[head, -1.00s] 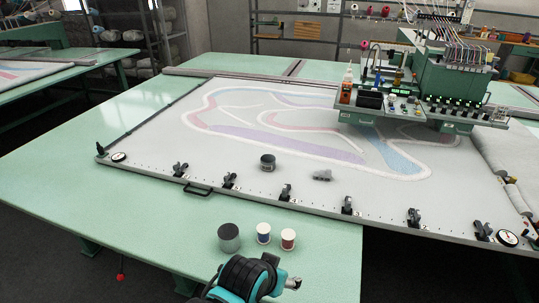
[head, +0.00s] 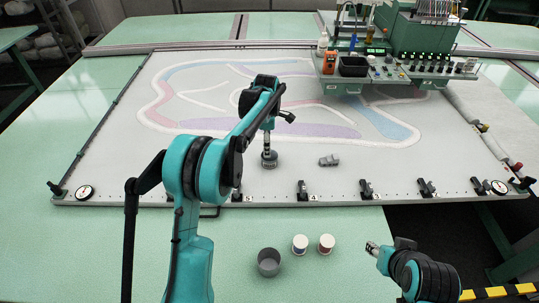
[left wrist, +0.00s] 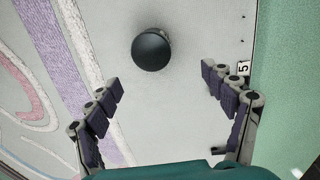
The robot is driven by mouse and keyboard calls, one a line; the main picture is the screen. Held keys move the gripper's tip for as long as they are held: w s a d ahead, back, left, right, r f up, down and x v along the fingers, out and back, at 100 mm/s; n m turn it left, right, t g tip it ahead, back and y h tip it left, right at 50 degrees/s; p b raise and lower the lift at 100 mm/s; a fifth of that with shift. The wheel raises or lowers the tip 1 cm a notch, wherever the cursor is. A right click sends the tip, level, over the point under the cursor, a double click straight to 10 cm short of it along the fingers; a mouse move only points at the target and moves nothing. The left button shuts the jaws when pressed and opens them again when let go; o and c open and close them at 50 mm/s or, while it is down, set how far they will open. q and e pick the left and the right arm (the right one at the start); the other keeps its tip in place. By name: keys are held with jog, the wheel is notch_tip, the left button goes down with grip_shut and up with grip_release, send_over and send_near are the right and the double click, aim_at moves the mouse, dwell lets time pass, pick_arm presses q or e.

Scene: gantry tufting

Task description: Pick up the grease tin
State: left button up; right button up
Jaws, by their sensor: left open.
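The grease tin (head: 269,163), small, round and dark, stands on the pale tufting cloth near the frame's front edge. My left gripper (head: 267,146) points down just above and behind it in the head view and hides part of it. In the left wrist view the dark round top of the tin (left wrist: 151,50) shows beyond the open left fingers (left wrist: 162,82), nearer the left finger's line, and the fingers do not touch it. My right gripper (head: 372,248) hangs over the front of the table at the right; its jaw opening is too small to judge.
A grey metal piece (head: 329,160) lies on the cloth to the right of the tin. Black clamps (head: 302,190) line the frame's front edge. A grey cup (head: 268,262) and two spools (head: 300,244) stand on the green table. The tufting machine (head: 410,45) stands at the back right.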

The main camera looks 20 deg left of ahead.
aim_at(269, 159)
pick_arm(q)
jog(key=shift+w+a+f+n, duration=0.2)
jog(key=shift+w+f+n, duration=0.7)
jog(key=shift+f, duration=0.2)
notch_tip(269, 159, down, 3)
jog(key=shift+w, duration=0.15)
jog(key=shift+g, duration=0.3)
notch_tip(269, 159, down, 6)
jog(key=b, duration=0.2)
jog(key=shift+w+d+r+b, duration=0.15)
jog(key=shift+r+b, duration=0.1)
jog(key=shift+b, duration=0.05)
jog(key=shift+r, duration=0.1)
jog(key=c, duration=1.4)
